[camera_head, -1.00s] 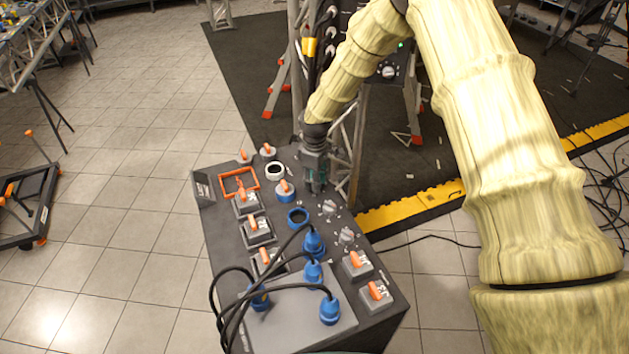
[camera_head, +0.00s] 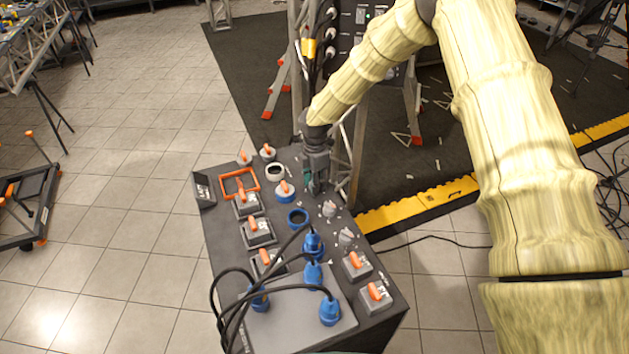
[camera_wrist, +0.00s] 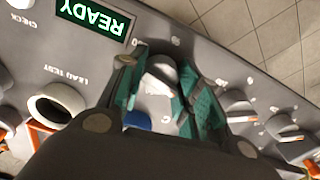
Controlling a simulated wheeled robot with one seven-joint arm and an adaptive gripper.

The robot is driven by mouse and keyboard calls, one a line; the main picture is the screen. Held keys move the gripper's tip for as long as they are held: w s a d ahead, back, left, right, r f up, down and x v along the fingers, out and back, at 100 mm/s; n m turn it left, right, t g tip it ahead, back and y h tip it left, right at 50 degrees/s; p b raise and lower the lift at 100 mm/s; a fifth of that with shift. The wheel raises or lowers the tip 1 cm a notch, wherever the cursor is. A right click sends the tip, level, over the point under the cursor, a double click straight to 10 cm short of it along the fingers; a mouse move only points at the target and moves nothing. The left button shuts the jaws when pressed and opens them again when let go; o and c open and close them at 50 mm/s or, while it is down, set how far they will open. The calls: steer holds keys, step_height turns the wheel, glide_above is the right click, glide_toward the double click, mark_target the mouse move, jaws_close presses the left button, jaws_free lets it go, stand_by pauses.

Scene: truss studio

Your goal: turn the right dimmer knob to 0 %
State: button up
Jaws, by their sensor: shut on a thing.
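The right dimmer knob (camera_wrist: 160,76) is a light grey knob at the end of a row of similar knobs on the dark console. It sits between the two teal finger pads of my gripper (camera_wrist: 164,92) in the wrist view, and the pads are shut on it. In the head view my gripper (camera_head: 317,186) points down at the console's far right edge and hides this knob. The other two grey dimmer knobs stand beside it, one (camera_head: 330,209) close to the gripper and one (camera_head: 346,237) nearer the camera. I cannot read the held knob's setting.
The console (camera_head: 230,290) carries blue plugs with black cables (camera_head: 314,243), orange-handled switches (camera_head: 258,228) and a white ring (camera_head: 275,171). A lit green READY sign (camera_wrist: 94,16) is near the gripper. A truss leg (camera_head: 350,150) rises just behind.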

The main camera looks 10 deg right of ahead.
steer(key=n, duration=0.4)
steer(key=shift+w+d+r+n, duration=0.1)
steer(key=shift+r+n, duration=0.05)
steer(key=shift+n, duration=0.15)
steer(key=shift+n+p, duration=0.45)
steer(key=shift+n, duration=1.85)
steer(key=o, duration=1)
steer(key=shift+o, duration=0.2)
step_height(320, 180, up, 12)
